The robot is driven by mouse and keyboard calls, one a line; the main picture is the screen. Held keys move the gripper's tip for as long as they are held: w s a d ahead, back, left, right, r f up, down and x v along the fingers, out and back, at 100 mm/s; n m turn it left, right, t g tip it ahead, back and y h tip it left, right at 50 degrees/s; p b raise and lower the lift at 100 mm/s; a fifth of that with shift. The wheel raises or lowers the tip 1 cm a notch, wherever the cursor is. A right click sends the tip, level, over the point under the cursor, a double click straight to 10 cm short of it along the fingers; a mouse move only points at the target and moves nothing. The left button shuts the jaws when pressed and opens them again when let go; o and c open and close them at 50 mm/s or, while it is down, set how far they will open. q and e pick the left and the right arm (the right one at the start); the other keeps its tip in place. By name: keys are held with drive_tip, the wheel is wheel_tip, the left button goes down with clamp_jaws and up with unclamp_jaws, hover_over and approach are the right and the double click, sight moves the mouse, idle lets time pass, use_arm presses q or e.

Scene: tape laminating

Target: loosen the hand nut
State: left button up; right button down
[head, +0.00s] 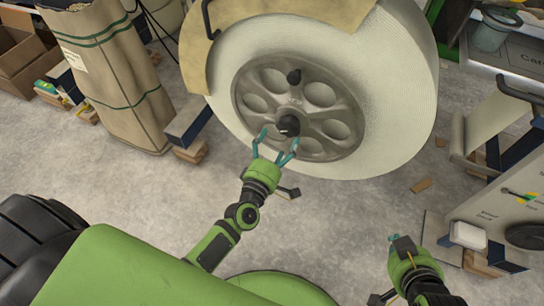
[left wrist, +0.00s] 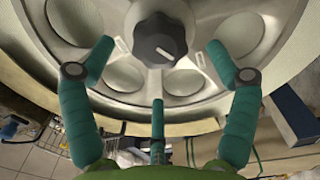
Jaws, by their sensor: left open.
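The black hand nut (head: 288,125) sits at the hub of a grey spoked handwheel (head: 326,95) on a large white roll. In the left wrist view the nut (left wrist: 159,38) is a dark ribbed knob with a pale mark on its face. My left gripper (head: 277,143) is open just in front of and below the nut. In the left wrist view its teal fingers (left wrist: 159,62) are spread to both sides of the nut, with a third finger below, none visibly touching it. My right gripper (head: 397,242) is low at the right; its fingers are mostly hidden.
A second black knob (head: 294,77) stands on the wheel above the hub. A tan wrapped roll (head: 110,70) stands at the left, with cardboard boxes (head: 20,55) beyond it. A grey machine panel (head: 515,205) is at the right. The concrete floor below the wheel is mostly clear.

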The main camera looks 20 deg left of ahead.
use_arm(q)
drive_tip(key=s, duration=0.5)
drive_tip(key=shift+s+a, duration=0.1)
drive_tip(key=shift+s, duration=0.25)
